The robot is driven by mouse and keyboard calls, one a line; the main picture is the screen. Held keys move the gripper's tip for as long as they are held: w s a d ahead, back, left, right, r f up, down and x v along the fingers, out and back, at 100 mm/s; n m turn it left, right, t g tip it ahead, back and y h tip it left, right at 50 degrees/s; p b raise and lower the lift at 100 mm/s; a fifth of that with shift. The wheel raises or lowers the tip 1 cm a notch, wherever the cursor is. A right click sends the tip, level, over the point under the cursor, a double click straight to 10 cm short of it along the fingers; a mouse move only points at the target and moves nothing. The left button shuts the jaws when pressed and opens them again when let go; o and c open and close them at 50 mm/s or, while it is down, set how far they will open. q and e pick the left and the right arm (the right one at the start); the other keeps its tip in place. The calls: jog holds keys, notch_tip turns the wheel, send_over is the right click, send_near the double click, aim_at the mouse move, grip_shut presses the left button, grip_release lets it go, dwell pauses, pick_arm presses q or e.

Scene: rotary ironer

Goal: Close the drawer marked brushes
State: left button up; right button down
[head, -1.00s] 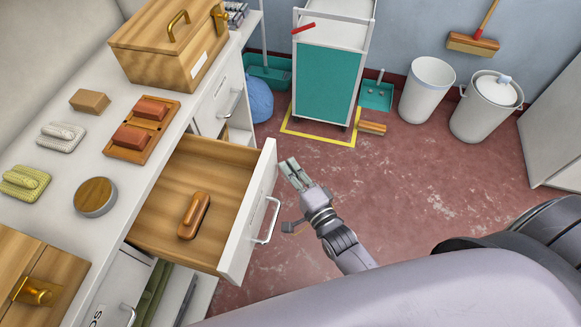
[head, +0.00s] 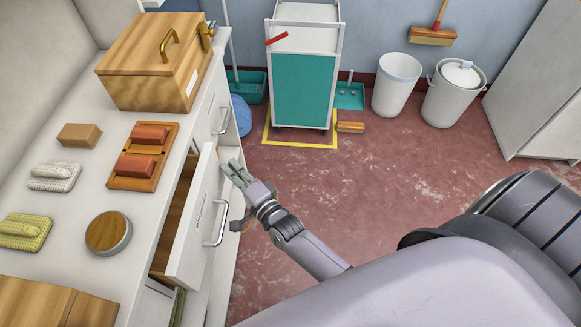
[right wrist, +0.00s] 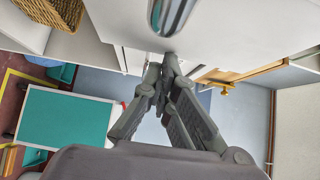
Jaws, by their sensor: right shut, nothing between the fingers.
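The open drawer (head: 196,232) has a white front with a metal bar handle (head: 217,223) and a wooden inside. It stands a short way out of the white counter unit, and its marking is too small to read. Little of its inside shows. My right gripper (head: 230,166) is shut and empty, with its fingertips at the far end of the drawer front. In the right wrist view the shut fingertips (right wrist: 168,62) meet or nearly meet the white drawer front (right wrist: 215,25), close by the handle (right wrist: 172,14). My left gripper is out of view.
The countertop (head: 70,215) holds a wooden box (head: 145,85), a tray with red blocks (head: 140,160), pads and a round wooden-topped tin (head: 108,232). A teal-fronted trolley (head: 302,90) and two bins (head: 396,85) stand at the back. The red floor on the right is clear.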

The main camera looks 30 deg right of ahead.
aim_at(218, 175)
jog(key=w+a, duration=0.2)
jog(key=a, duration=0.1)
jog(key=a+b, duration=0.1)
jog(key=shift+w+a, duration=0.2)
jog(key=shift+w, duration=0.2)
jog(key=shift+w+a, duration=0.15)
jog(key=shift+a, duration=0.05)
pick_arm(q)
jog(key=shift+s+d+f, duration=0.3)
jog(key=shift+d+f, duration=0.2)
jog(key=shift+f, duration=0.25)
pick_arm(e)
jog(key=shift+a+r, duration=0.15)
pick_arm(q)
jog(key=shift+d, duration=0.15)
